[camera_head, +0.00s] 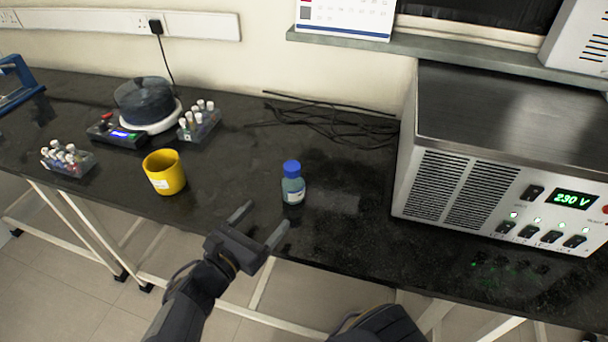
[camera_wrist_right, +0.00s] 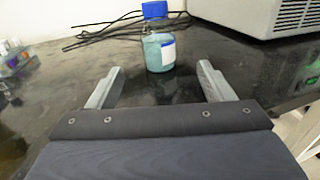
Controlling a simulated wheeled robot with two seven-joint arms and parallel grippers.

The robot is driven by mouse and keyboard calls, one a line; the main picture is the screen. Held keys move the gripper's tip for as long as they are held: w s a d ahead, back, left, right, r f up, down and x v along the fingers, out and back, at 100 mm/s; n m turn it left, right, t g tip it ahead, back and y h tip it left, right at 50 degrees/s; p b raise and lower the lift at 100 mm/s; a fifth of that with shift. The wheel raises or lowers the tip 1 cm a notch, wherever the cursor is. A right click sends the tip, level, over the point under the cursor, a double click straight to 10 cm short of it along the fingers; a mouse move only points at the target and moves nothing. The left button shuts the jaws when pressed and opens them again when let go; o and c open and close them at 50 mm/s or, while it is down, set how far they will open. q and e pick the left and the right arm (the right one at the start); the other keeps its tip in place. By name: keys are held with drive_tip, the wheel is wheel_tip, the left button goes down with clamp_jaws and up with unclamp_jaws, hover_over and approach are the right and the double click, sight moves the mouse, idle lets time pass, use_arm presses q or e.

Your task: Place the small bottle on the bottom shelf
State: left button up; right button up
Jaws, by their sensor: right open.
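The small bottle (camera_head: 293,185) stands upright on the black bench top, with a blue cap, bluish contents and a white label. My right gripper (camera_head: 264,219) is open and empty, just in front of the bottle at the bench's front edge, its fingers pointing toward it. In the right wrist view, the bottle (camera_wrist_right: 159,45) stands ahead, between the lines of the two spread fingers and beyond their tips. A grey ledge (camera_head: 440,52) runs along the wall at the upper right; I cannot tell whether it is the bottom shelf. My left gripper is not in view.
A yellow cup (camera_head: 165,173) stands left of the bottle. Vial racks (camera_head: 199,121) and a round-topped device (camera_head: 146,108) stand farther left. A large power unit (camera_head: 500,150) fills the right side. Black cables (camera_head: 330,123) lie behind the bottle. The bench around the bottle is clear.

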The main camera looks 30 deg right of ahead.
sight(286, 190)
drive_tip(key=x, duration=0.8)
drive_tip(key=b+x, duration=0.1)
drive_tip(key=x, duration=0.3)
drive_tip(key=shift+w+d+r, duration=0.1)
drive_tip(key=shift+w+r, duration=0.05)
drive_tip(key=shift+r, duration=0.1)
drive_tip(key=shift+c, duration=0.3)
drive_tip(key=c, duration=1.2)
drive_tip(key=shift+r, duration=0.1)
